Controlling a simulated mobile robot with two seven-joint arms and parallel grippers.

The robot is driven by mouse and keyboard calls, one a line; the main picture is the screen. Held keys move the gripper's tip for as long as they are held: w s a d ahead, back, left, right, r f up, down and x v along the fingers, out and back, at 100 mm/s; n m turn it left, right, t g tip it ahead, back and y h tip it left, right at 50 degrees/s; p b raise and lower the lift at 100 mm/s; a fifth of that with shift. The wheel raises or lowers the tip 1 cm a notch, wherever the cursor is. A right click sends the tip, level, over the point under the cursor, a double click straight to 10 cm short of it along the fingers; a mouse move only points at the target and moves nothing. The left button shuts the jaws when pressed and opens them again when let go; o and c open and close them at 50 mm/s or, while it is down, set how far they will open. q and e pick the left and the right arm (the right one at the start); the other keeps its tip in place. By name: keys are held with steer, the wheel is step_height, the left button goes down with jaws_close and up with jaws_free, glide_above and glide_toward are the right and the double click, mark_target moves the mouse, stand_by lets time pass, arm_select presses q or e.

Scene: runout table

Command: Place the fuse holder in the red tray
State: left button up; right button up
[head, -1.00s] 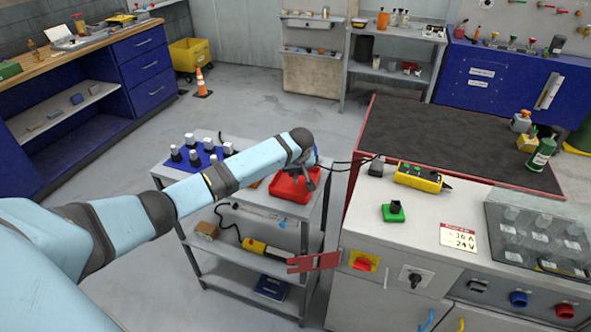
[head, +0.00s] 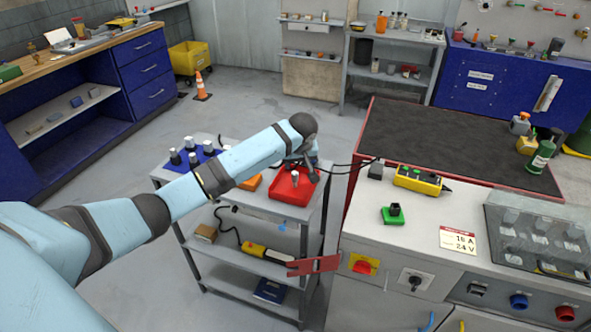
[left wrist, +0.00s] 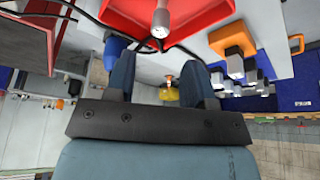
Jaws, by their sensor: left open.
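The red tray (head: 274,190) sits on the top of the grey cart, and its rim also shows at the top of the left wrist view (left wrist: 212,14). A fuse holder with a pale grey cylindrical cap (head: 294,179) stands in the tray; its round end shows in the left wrist view (left wrist: 162,18). My left gripper (head: 304,167) is over the tray's far right side. Its two fingers (left wrist: 162,72) are apart with nothing between them, and the fuse holder is beyond the fingertips. My right gripper is out of view.
Several dark, grey-capped pieces stand on a blue base (head: 208,155) at the cart's left. An orange block (head: 251,183) is beside the tray. A black cable (head: 345,163) runs past the gripper to the bench, which holds a yellow device (head: 420,178) and a green block (head: 392,215).

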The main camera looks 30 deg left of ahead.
arm_select(q)
steer(key=v, duration=0.4)
steer(key=s+d+f+m+t+h, duration=0.2)
steer(key=s+d+f+m, duration=0.2)
steer(key=s+d+f, duration=0.4)
steer(key=s+d+f+m+t+h, duration=0.1)
steer(key=s+d+f+m+h, duration=0.2)
steer(key=s+d+f, duration=0.6)
steer(key=s+d+f+m+t, duration=0.2)
steer(key=s, duration=0.7)
steer(key=s+d+f+m+t+h, duration=0.1)
steer(key=s+f+m+t, duration=0.1)
steer(key=s, duration=0.7)
steer(key=shift+d+f+m+t+h, duration=0.3)
steer(key=shift+d+m+t, duration=0.1)
steer(key=shift+m, duration=0.2)
steer(key=shift+s, duration=0.1)
